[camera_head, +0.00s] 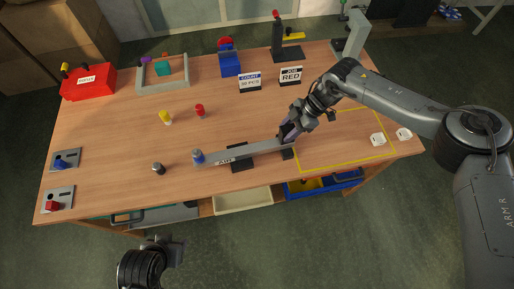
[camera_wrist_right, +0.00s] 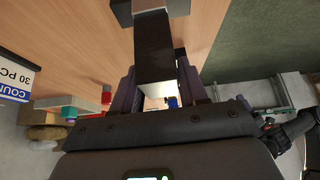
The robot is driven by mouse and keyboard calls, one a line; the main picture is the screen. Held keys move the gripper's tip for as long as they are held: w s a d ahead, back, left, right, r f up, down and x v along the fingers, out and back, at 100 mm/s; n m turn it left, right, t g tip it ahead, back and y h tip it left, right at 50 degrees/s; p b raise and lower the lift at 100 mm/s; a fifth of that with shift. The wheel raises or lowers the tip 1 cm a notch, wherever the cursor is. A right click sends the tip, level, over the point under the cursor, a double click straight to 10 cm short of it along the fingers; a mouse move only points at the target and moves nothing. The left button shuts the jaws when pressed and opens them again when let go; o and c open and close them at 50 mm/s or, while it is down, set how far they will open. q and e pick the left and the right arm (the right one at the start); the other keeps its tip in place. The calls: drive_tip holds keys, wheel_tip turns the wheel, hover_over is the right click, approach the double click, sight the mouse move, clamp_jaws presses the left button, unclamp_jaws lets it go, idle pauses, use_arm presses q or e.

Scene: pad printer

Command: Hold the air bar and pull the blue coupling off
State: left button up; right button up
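The grey air bar (camera_head: 228,154), marked AIR, lies across two black supports near the table's front edge. The blue coupling (camera_head: 198,157) sits at its left end. My right gripper (camera_head: 289,131) is at the bar's right end. In the right wrist view its fingers (camera_wrist_right: 158,88) stand on either side of a dark bar-like part (camera_wrist_right: 154,45). I cannot tell whether they press on it. My left gripper (camera_head: 172,246) is low in the head view, off the table's front edge and apart from the bar. Its fingers are not clear.
A dark, grey-topped piece (camera_head: 158,168) stands left of the coupling. Red (camera_head: 199,110) and yellow (camera_head: 166,118) pieces stand behind. Bins (camera_head: 240,202) sit under the front edge. The table's front left middle is clear.

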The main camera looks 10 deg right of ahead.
use_arm(q)
drive_tip(key=shift+d+r, duration=0.1)
drive_tip(key=shift+d, duration=0.15)
idle(0.5)
drive_tip(key=shift+a, duration=0.1)
idle(0.3)
drive_tip(key=shift+a, duration=0.1)
idle(0.6)
